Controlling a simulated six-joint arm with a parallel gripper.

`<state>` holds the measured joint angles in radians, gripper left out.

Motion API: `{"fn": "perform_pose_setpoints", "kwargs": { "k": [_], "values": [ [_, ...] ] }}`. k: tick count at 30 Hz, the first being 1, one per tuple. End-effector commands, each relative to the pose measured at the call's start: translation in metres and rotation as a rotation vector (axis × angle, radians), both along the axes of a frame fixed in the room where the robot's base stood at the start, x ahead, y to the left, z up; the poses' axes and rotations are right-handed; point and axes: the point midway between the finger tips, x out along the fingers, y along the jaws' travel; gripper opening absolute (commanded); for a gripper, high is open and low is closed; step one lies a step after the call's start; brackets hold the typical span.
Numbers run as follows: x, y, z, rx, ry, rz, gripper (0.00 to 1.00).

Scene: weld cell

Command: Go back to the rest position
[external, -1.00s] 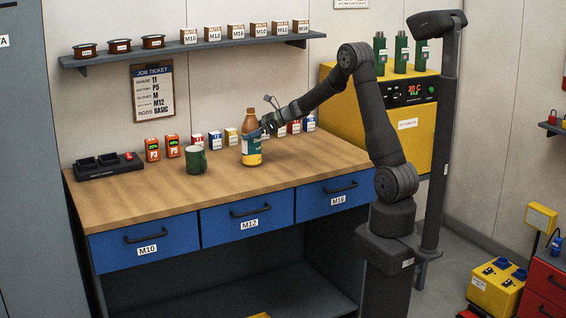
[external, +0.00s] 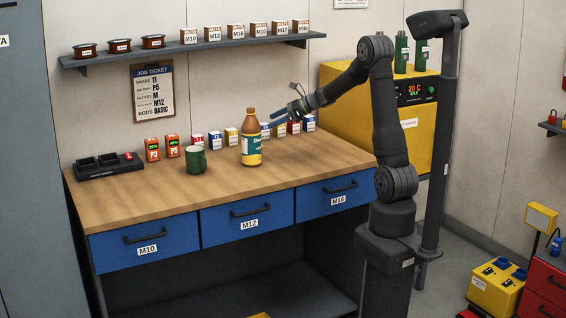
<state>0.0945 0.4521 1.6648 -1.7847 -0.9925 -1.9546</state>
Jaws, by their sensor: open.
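My gripper (external: 277,119) is open and empty above the back right of the workbench. It is just to the right of the upper part of a brown bottle (external: 251,140) with a label, which stands upright on the bench. In the picture a small gap shows between the fingers and the bottle. My arm reaches from the right side of the bench, with its elbow raised in front of the yellow cabinet.
A green mug (external: 196,160), a black charger (external: 107,166), orange batteries (external: 152,150) and several small boxes (external: 231,136) stand on the wooden bench (external: 140,201). A wall shelf (external: 200,46) holds spools and boxes. A yellow cabinet (external: 345,85) stands behind my arm.

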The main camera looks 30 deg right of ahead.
Motion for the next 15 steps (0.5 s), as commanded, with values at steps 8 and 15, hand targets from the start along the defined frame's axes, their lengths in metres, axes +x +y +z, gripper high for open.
{"fn": "perform_pose_setpoints", "kwargs": {
  "k": [8, 15],
  "values": [
    [-0.0056, -0.0086, 0.0045, 0.001, 0.001, 0.0, 0.9],
    [-0.0049, -0.0077, 0.004, 0.0, 0.002, 0.0, 0.9]
  ]
}}
